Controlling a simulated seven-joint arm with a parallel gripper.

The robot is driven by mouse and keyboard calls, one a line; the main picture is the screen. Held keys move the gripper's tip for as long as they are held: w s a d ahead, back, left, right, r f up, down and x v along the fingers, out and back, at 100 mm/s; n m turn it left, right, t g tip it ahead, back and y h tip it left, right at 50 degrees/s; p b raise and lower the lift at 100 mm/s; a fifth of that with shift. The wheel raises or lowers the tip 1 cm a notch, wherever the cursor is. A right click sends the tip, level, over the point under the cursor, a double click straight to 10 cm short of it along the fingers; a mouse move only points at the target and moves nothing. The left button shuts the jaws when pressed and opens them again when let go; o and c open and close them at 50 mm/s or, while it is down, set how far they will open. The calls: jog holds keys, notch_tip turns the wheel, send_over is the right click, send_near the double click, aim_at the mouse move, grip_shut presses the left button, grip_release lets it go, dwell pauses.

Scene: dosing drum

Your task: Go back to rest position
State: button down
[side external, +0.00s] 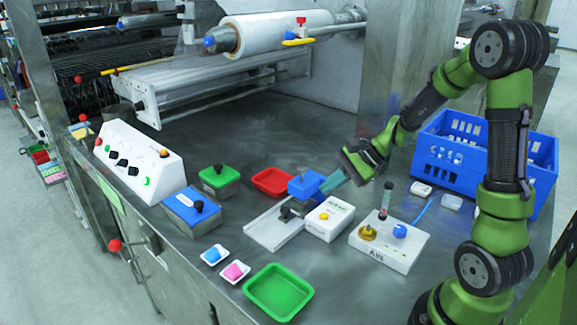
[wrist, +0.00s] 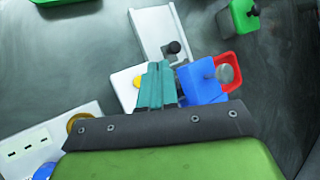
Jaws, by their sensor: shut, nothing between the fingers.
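My gripper (side external: 331,182) has teal fingers that are shut and hold nothing. In the side view it reaches down and left from the arm, with its tips close to the right side of a blue-topped box (side external: 303,186). In the wrist view the closed fingers (wrist: 158,68) point up the picture, just left of the blue box (wrist: 200,88), which has a grey knob on it. I cannot tell whether they touch it. A white sloped rail with a black knob (side external: 272,228) and a white box with a yellow button (side external: 328,219) stand near the gripper.
A white unit with a gold knob and blue button (side external: 390,242) stands in front of the arm. A blue crate (side external: 460,158) is behind it. Red (side external: 272,180) and green (side external: 278,292) trays, lidded boxes and a control panel (side external: 140,160) occupy the table.

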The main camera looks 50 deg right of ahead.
jog(key=shift+f, duration=0.1)
jog(key=s+a+r+n+h, duration=0.4)
jog(key=s+a+r+n, duration=0.8)
jog(key=n, duration=0.2)
jog(key=shift+s+r+n, duration=0.2)
jog(key=shift+s+n, duration=0.1)
jog(key=c, duration=1.8)
grip_release()
